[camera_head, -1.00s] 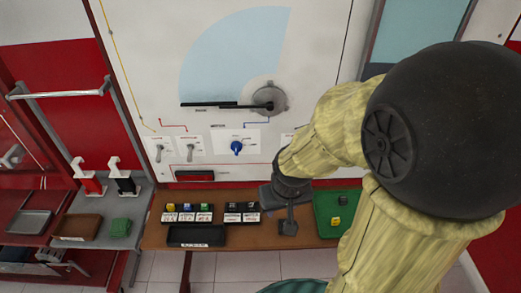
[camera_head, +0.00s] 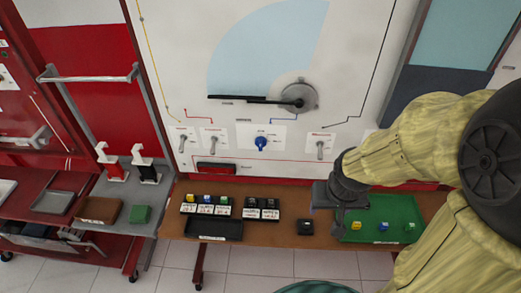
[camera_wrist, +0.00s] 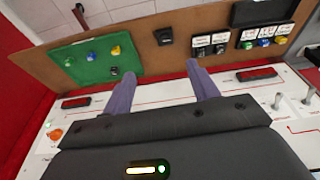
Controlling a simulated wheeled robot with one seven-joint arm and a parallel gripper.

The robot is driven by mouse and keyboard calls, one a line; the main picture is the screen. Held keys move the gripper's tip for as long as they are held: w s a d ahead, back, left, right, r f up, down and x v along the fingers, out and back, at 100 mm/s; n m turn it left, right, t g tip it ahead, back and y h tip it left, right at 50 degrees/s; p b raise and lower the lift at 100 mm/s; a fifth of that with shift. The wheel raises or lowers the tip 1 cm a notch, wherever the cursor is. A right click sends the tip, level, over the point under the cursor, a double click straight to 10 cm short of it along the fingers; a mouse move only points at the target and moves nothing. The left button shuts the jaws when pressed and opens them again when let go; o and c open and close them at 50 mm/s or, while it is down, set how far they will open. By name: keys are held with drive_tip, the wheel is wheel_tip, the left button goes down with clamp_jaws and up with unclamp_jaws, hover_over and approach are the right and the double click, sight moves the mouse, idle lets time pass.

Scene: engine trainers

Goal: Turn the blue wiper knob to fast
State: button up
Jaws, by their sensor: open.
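The blue wiper knob (camera_head: 261,143) sits on a white plate in the lower middle of the white panel in the head view, its narrow lower end pointing down. The wiper arm (camera_head: 250,99) lies level along the bottom of the pale blue fan shape. My gripper (camera_head: 339,215) is to the right of the knob and lower, above the table by the green mat, apart from the knob. In the wrist view my gripper (camera_wrist: 163,88) shows two purple-grey fingers spread wide with nothing between them. The knob is not visible in the wrist view.
Toggle switches (camera_head: 320,147) flank the knob on the panel. Below stands a brown table (camera_head: 285,244) with a green mat (camera_head: 385,208), a black tray (camera_head: 215,229), a black block (camera_head: 305,227) and small colored blocks. A red rack stands at the left.

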drive_tip(key=w+a+f+n+t+h+p, duration=0.1)
drive_tip(key=w+a+f+n+t, duration=0.3)
drive_tip(key=f, duration=0.3)
drive_tip(key=w+a+f+n+t+h, duration=0.1)
drive_tip(key=w+a+f+n, duration=0.1)
drive_tip(key=w+a+f, duration=0.35)
drive_tip(key=a+r+n+t+y, duration=0.1)
drive_tip(key=a+r+n+t, duration=0.3)
drive_tip(key=a+n+t, duration=0.4)
drive_tip(key=n+t+p, duration=0.1)
drive_tip(key=n+t, duration=0.1)
drive_tip(key=n, duration=0.1)
drive_tip(key=shift+s+a+r+n, duration=0.3)
drive_tip(key=shift+s, duration=0.05)
drive_tip(key=shift+w, duration=0.1)
